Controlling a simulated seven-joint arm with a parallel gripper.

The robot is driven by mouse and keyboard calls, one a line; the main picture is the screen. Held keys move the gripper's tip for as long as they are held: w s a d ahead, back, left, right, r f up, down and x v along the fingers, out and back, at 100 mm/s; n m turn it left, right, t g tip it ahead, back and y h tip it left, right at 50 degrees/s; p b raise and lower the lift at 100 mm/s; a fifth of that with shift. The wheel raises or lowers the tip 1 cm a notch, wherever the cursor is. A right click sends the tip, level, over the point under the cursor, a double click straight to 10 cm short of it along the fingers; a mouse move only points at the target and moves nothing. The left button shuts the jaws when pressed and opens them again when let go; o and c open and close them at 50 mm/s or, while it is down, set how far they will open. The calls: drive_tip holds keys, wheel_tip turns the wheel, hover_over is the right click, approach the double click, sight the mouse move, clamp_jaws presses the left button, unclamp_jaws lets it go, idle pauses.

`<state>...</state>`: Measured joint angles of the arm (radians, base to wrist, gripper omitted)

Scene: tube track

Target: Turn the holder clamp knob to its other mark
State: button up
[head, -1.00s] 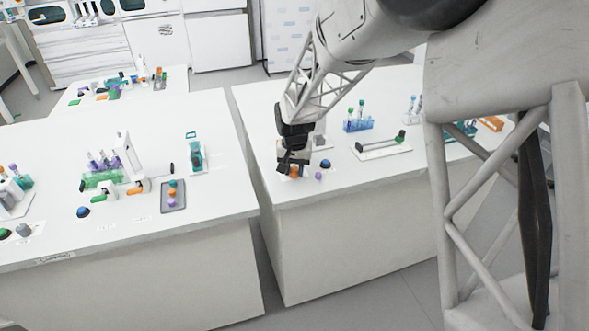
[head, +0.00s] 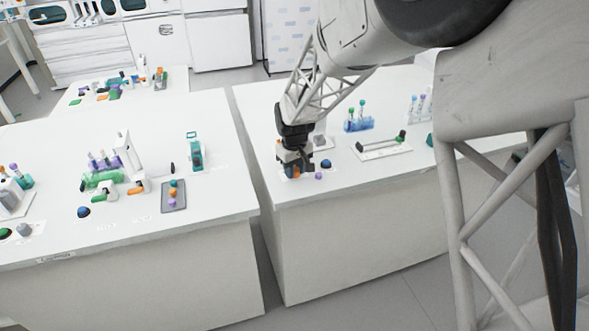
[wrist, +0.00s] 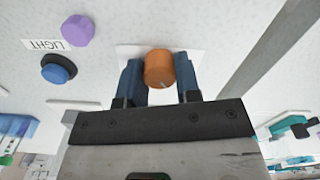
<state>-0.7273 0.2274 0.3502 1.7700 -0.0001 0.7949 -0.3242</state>
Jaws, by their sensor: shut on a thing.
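An orange knob (wrist: 159,68) sits on a white plate (wrist: 128,50) on the right-hand bench, near its front left corner. In the wrist view my gripper (wrist: 160,82) has its two blue fingers on either side of the knob, shut on it. A faint pale line shows near the knob's lower edge; no marks on the plate can be read. In the head view my gripper (head: 297,170) is down at the bench top and largely hides the knob.
A blue button (wrist: 58,70) in a black base stands near a "LIGHT" label (wrist: 45,44), with a purple round piece (wrist: 78,30) close by. A gap separates the two benches.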

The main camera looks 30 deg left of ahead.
sight(295, 169)
drive_tip(key=shift+w+a+r, duration=0.1)
idle(0.3)
drive_tip(key=o, duration=0.9)
drive_tip(key=shift+r, duration=3.85)
